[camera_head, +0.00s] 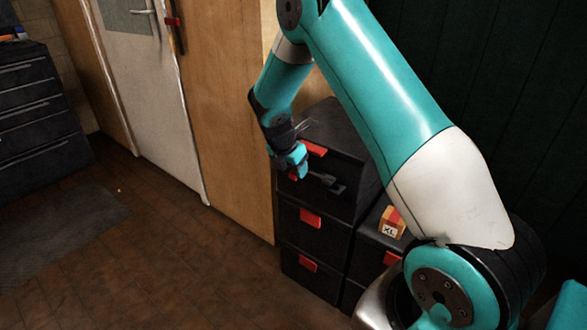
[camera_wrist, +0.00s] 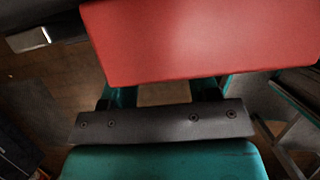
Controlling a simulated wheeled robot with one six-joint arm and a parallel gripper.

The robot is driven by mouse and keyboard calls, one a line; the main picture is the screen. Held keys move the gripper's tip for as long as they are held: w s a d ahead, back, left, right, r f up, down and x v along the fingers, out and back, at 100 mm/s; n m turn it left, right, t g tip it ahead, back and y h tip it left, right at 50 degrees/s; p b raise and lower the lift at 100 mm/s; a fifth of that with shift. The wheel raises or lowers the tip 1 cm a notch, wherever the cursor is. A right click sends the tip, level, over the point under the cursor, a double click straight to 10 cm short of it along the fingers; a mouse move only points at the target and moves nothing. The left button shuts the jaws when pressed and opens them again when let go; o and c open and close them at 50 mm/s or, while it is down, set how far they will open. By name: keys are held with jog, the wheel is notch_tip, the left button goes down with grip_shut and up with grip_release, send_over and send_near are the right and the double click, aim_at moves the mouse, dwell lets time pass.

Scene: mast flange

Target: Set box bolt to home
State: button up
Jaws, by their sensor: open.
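A stack of black boxes (camera_head: 313,244) with red tabs stands in the middle of the head view. A small grey metal piece (camera_head: 328,181), perhaps the box bolt, sits on the front of the top box; its exact position is unclear. A red tab (camera_head: 315,148) is just above it. In the wrist view a large red block (camera_wrist: 200,40) fills the top and partly covers my open fingers (camera_wrist: 163,94). I cannot tell whether they touch it.
A second black stack on the right carries an orange-and-white box (camera_head: 392,223) marked XL. A wooden panel (camera_head: 228,110) and a pale door (camera_head: 150,85) stand left of the boxes. A dark drawer cabinet (camera_head: 38,110) is far left. Tiled floor (camera_head: 170,260) in front is clear.

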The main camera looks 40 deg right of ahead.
jog(key=p+v, duration=0.2)
jog(key=v, duration=1.4)
jog(key=shift+p, duration=0.3)
jog(key=shift+a, duration=0.2)
jog(key=s+a+r+m+y, duration=0.2)
jog(key=s+a+r+m, duration=0.1)
jog(key=s+a, duration=0.25)
jog(key=s+a+r+m+y, duration=0.25)
jog(key=s+a+m, duration=0.2)
jog(key=a, duration=0.25)
jog(key=s+a+r+m+g+y, duration=0.1)
jog(key=s+a+r+m+y, duration=0.3)
jog(key=s, duration=0.6)
jog(key=s+a+m, duration=0.3)
jog(key=s+a, duration=0.2)
jog(key=s, duration=0.4)
notch_tip(320, 180, up, 15)
jog(key=p, duration=1.5)
jog(key=shift+f, duration=0.25)
jog(key=shift+a+n, duration=0.1)
jog(key=shift+n, duration=0.15)
jog(key=shift+c, duration=0.4)
